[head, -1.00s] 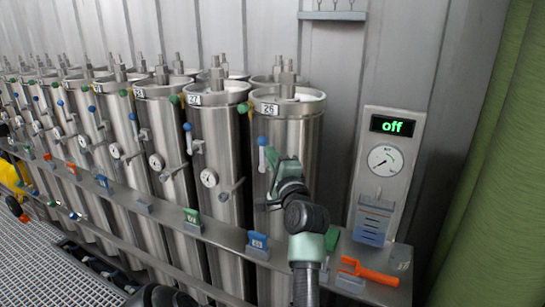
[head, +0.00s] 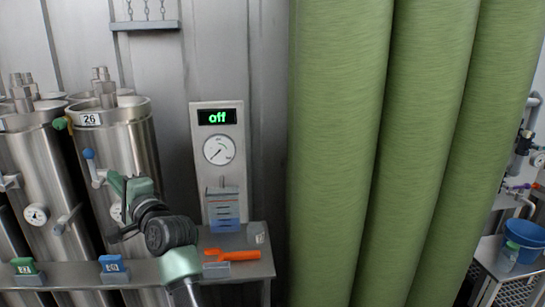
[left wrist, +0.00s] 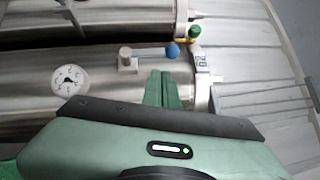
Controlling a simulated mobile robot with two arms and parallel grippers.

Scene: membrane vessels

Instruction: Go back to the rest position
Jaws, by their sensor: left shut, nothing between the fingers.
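My left gripper (head: 117,184) is in front of the steel vessel labelled 26 (head: 132,152), close to its blue-handled valve (head: 90,160). In the left wrist view its green fingers (left wrist: 163,88) are together with nothing between them. There they point at the vessel's steel body (left wrist: 110,65), near the blue knob (left wrist: 172,50) and the green knob (left wrist: 195,33). I cannot tell whether the fingertips touch the vessel. My right gripper is not in view.
A panel reading "off" (head: 217,117) with a dial stands right of the vessels. An orange tool (head: 232,255) lies on the shelf (head: 262,268) beneath it. Tall green columns (head: 340,150) stand further right. A blue bucket (head: 525,235) is at the far right.

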